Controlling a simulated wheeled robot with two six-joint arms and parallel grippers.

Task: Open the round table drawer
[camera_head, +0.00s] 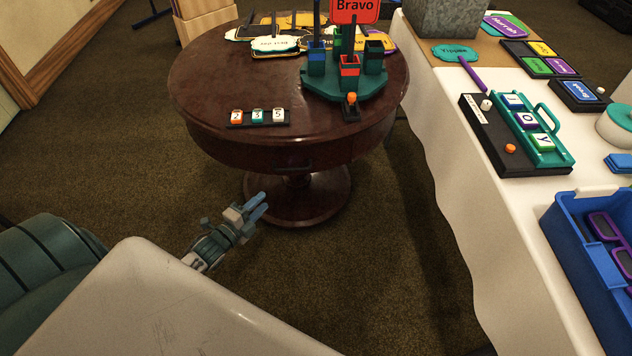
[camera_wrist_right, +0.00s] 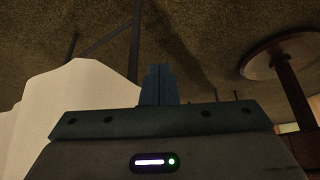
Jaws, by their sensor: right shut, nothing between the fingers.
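The round table (camera_head: 205,98) is dark reddish wood on a pedestal. Its drawer front (camera_head: 265,158) is in the curved apron facing me, with a small dark handle (camera_head: 295,169). The drawer looks flush with the apron. My left gripper (camera_head: 264,203) is low in front of the table, below and left of the handle and apart from it. Its blue fingers lie close together; whether they touch is unclear. My right gripper (camera_wrist_right: 158,70) is shut and empty in the right wrist view. That view also shows the table's pedestal base (camera_wrist_right: 290,50) at right.
The tabletop holds a teal organizer (camera_head: 345,85), a number strip (camera_head: 258,118) and several signs (camera_head: 275,44). A white-clothed table (camera_head: 450,150) stands at right with a blue crate (camera_head: 575,255). Carpet (camera_head: 390,270) between the tables is clear.

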